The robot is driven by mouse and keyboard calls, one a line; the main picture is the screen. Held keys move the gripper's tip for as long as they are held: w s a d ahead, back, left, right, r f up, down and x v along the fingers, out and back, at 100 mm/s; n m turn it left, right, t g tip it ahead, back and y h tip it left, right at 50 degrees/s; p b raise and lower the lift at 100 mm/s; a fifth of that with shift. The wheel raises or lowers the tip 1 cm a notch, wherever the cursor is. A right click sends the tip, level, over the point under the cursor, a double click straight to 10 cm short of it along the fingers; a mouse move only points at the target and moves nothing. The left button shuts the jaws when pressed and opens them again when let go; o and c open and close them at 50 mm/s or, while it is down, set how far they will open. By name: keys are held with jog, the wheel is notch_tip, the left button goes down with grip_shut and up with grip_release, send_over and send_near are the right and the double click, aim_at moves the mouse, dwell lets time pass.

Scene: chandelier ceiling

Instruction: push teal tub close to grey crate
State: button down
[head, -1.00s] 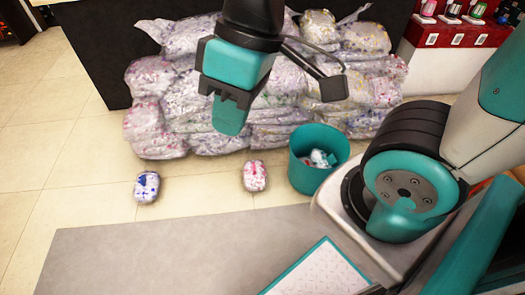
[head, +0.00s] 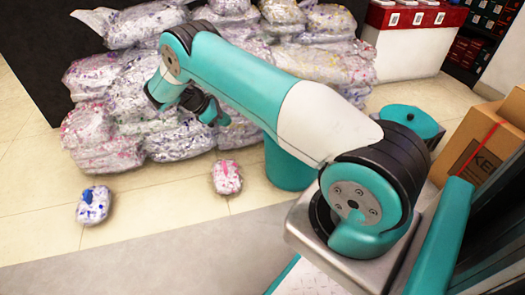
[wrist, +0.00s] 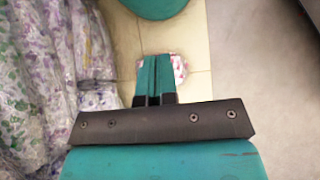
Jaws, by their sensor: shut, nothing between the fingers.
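The teal tub (head: 288,168) stands on the tiled floor in the head view. My arm crosses in front of it and hides its upper part and contents. A curved teal piece of the tub (wrist: 155,6) shows at the top edge of the wrist view. My gripper (head: 213,111) is left of the tub, in front of the piled bags. In the wrist view my gripper (wrist: 156,78) is shut and empty, apart from the tub.
White speckled bags (head: 130,80) are piled behind. A pink-speckled pack (head: 227,177) and a blue-speckled pack (head: 93,205) lie on the floor. A cardboard box (head: 485,145) stands at the right. A round teal-topped thing (head: 408,121) is beyond my arm.

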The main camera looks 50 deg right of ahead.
jog(key=g+b, duration=0.1)
jog(key=b, duration=0.5)
send_near(270, 142)
notch_tip(270, 142, down, 5)
jog(key=s+d, duration=0.1)
jog(key=s+d+b, duration=0.1)
jog(key=shift+d+r, duration=0.25)
jog(key=shift+r, duration=0.05)
jog(key=shift+s+d+r, duration=0.1)
jog(key=shift+s+d, duration=0.05)
jog(key=shift+d, duration=0.1)
jog(key=shift+h, duration=0.3)
